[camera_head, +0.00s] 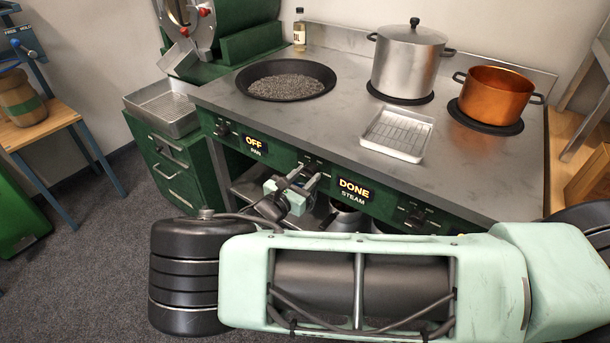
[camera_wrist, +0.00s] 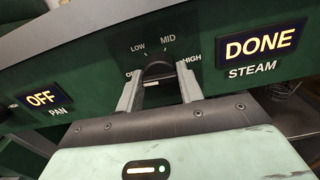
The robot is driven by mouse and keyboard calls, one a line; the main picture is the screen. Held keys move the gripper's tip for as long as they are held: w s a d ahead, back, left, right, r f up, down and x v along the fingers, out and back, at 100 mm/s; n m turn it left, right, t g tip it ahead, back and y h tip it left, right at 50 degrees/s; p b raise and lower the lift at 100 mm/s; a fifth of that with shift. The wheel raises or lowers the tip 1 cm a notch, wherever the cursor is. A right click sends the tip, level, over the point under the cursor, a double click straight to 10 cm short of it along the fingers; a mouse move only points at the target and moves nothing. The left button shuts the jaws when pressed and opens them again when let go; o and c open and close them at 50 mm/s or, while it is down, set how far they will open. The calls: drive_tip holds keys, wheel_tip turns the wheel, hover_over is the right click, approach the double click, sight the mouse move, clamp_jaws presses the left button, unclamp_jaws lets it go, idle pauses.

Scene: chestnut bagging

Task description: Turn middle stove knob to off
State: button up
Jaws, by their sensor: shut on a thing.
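The middle stove knob (camera_wrist: 158,70) is dark and sits on the green front panel, between the display reading OFF over PAN and the display reading DONE over STEAM. Marks for OFF, LOW, MID and HIGH ring it in the wrist view; the knob's exact setting is hard to tell. My gripper (camera_wrist: 160,90) has a finger on each side of the knob and is shut on it. In the head view my gripper (camera_head: 302,184) reaches the panel at the same spot, and its fingers mostly hide the knob.
The stove top (camera_head: 330,125) holds a pan of dark grains (camera_head: 285,82), a steel pot (camera_head: 408,62), a copper pot (camera_head: 495,95) and a wire-rack tray (camera_head: 397,134). Other knobs (camera_head: 222,129) sit along the panel. A drawer cabinet (camera_head: 165,165) stands at the left.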

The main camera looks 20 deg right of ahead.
drive_tip(key=shift+n, duration=0.3)
idle(0.4)
drive_tip(key=o, duration=1)
drive_tip(key=shift+s+a, duration=0.1)
drive_tip(key=shift+a, duration=0.05)
drive_tip(key=b+v, duration=0.2)
drive_tip(key=v, duration=1.5)
